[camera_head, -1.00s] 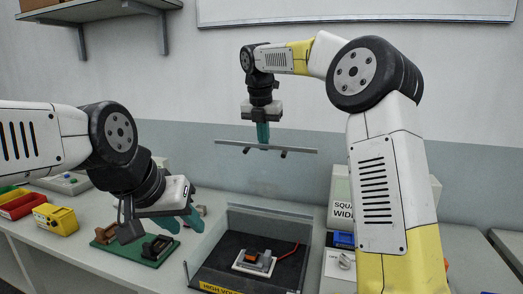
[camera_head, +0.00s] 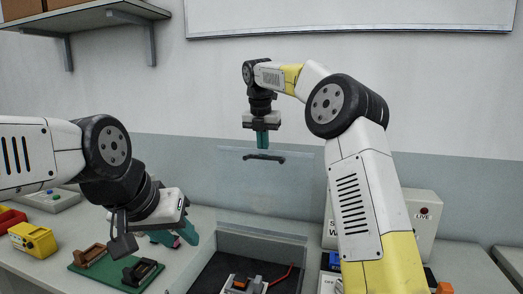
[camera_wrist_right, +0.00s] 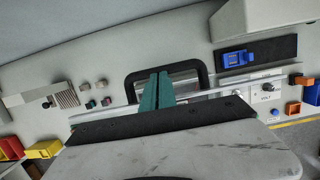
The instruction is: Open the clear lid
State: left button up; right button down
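The clear lid (camera_head: 240,190) stands raised as a see-through panel above the back of the dark-lined box (camera_head: 214,270). Its black handle (camera_head: 263,157) is near the top edge and shows as an arch in the wrist view (camera_wrist_right: 204,76). My right gripper (camera_head: 262,146) points down just above the handle in the head view. Its teal fingers (camera_wrist_right: 156,88) are together, overlapping the handle arch in the wrist view; no grip on the bar is visible. My left gripper (camera_head: 176,236) is low, left of the box, its fingers apart and empty.
A green board (camera_head: 92,270) with brown and black holders lies left of the box. A yellow bin (camera_head: 32,239) is further left. A grey-white instrument box (camera_head: 420,215) stands at the right. A wall shelf (camera_head: 95,18) is upper left.

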jog(key=shift+w+d+f, duration=0.15)
jog(key=shift+d+f, duration=0.1)
jog(key=d+v, duration=0.1)
jog(key=v, duration=0.7)
jog(key=s+d+r+m+t, duration=0.1)
jog(key=s+d+m, duration=0.2)
jog(key=s+m, duration=0.45)
jog(key=s+d+r+m+t, duration=0.1)
jog(key=s+d+m, duration=0.1)
jog(key=s+m, duration=0.5)
jog(key=s+d+f+m+t+y, duration=0.1)
jog(key=s+d+f+m, duration=0.1)
jog(key=s+f+m, duration=0.5)
jog(key=s+d+f+m+y, duration=0.2)
jog(key=s+f+m, duration=0.6)
jog(key=s, duration=0.6)
jog(key=shift+d+f+m+t, duration=0.2)
jog(key=shift+d+m+t, duration=0.35)
jog(key=shift+m, duration=0.6)
